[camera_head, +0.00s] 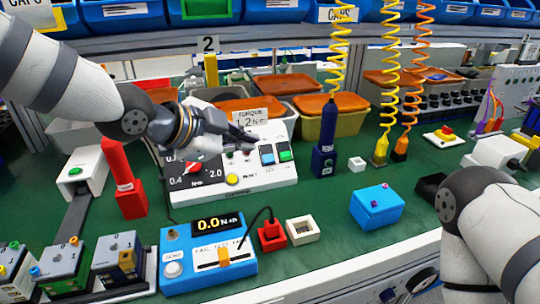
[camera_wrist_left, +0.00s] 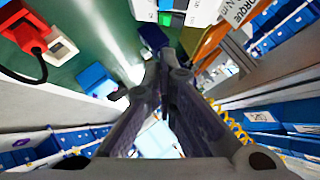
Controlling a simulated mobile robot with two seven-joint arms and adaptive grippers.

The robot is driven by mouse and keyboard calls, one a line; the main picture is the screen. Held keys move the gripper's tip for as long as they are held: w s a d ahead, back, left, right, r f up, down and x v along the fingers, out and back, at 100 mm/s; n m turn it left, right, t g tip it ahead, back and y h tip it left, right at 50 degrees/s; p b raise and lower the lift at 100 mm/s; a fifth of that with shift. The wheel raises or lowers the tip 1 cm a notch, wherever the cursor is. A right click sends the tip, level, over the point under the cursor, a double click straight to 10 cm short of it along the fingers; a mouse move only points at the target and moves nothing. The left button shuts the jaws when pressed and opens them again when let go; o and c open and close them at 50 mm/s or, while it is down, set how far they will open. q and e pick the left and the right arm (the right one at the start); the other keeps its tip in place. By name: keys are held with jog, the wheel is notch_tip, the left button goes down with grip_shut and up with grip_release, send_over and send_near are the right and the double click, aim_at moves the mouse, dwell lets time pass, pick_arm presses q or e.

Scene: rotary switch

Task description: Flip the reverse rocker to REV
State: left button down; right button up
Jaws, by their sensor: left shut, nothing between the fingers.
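The white control box (camera_head: 262,178) stands mid-table with a sloped face, a red dial knob (camera_head: 193,168), a yellow button (camera_head: 232,179) and a sign reading TORQUE. A blue rocker (camera_head: 267,154) and a green rocker (camera_head: 285,151) sit on the right of its face. Which one is the reverse rocker, and its REV mark, I cannot read. My left gripper (camera_head: 246,138) is shut and empty, in front of the upper part of the box, left of the blue rocker. It hides part of the face. Its fingers also show in the left wrist view (camera_wrist_left: 166,62). Contact with a rocker cannot be made out.
A blue torque meter (camera_head: 208,262) stands in front, with a red block (camera_head: 271,236) and a white one beside it. A dark blue tool (camera_head: 324,150) hangs on a yellow coil to the right. A blue box (camera_head: 377,206) lies further right. Bins line the back.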

aim_at(267, 154)
pick_arm(q)
jog(key=x, duration=0.4)
jog(key=a+f+b+x, duration=0.1)
jog(key=x, duration=0.3)
jog(key=a+b+x, duration=0.1)
jog(key=x, duration=0.4)
jog(key=shift+w+a+f, duration=0.15)
jog(key=shift+w+f, duration=0.1)
jog(key=shift+f, duration=0.1)
pick_arm(e)
jog(key=shift+g, duration=0.6)
jog(key=s+f, duration=0.3)
